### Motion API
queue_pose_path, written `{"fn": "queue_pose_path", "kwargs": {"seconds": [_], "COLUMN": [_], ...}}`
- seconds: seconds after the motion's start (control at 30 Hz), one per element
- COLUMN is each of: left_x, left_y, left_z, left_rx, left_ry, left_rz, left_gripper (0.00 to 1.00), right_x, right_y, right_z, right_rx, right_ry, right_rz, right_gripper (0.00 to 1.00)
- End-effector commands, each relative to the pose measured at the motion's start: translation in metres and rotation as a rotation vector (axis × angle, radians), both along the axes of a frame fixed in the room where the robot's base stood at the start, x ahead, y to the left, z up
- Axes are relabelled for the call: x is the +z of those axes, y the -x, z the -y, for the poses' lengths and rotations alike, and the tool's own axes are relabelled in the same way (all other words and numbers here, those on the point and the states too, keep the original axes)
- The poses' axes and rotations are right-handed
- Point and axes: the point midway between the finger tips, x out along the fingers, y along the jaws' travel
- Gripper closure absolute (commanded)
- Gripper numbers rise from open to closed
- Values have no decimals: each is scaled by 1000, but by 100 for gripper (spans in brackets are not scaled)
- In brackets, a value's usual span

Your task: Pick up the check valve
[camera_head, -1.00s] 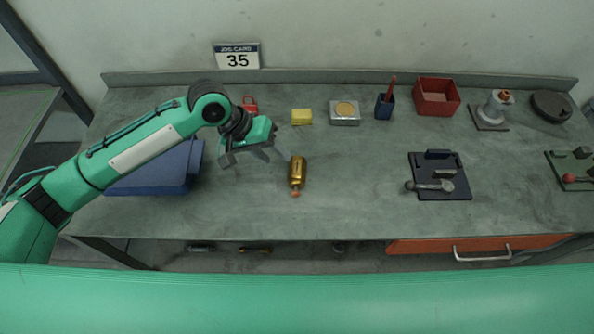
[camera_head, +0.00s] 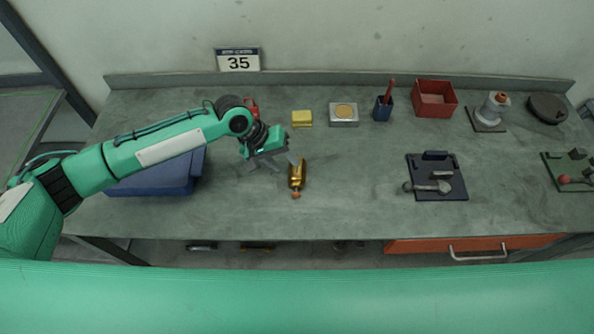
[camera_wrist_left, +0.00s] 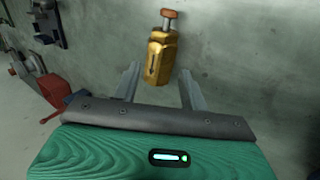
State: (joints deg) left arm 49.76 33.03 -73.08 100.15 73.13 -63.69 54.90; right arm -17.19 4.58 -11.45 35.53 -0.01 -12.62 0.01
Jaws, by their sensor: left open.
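The check valve is the brass-gold cylinder (camera_head: 297,176) with an orange-brown tip, lying on the grey workbench in the head view. It also shows in the left wrist view (camera_wrist_left: 161,58), with an arrow mark on its body, just beyond the fingertips and between their lines. My left gripper (camera_head: 276,164) is open and empty, just left of and above the valve in the head view. Its two fingers also show apart in the left wrist view (camera_wrist_left: 160,84). In the head view the fingers are small and partly blurred. My right gripper is not in view.
A blue case (camera_head: 160,178) lies under my left arm. A dark tray (camera_head: 437,190) with metal parts is right. Bench around the valve is clear.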

Motion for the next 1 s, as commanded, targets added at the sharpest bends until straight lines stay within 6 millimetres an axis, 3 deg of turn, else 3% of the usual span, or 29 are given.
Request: {"fn": "queue_pose_path", "kwargs": {"seconds": [0.2,0.4,0.63,0.67,0.83,1.0], "left_x": [-19,-40,-42,-42,-42,-41], "left_y": [-8,-7,-7,-7,-7,-7], "left_z": [13,23,24,24,24,24], "left_rx": [0,-1,0,0,0,1], "left_ry": [-2,-1,-1,-1,-1,1], "left_rz": [-1,1,1,1,1,2], "left_gripper": [56,56,56,58,89,89], "right_x": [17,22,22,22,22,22], "right_y": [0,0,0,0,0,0], "right_z": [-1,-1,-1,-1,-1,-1], "right_rx": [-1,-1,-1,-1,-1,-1], "right_ry": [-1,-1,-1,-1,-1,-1], "right_rz": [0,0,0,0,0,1], "right_gripper": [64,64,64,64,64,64]}}
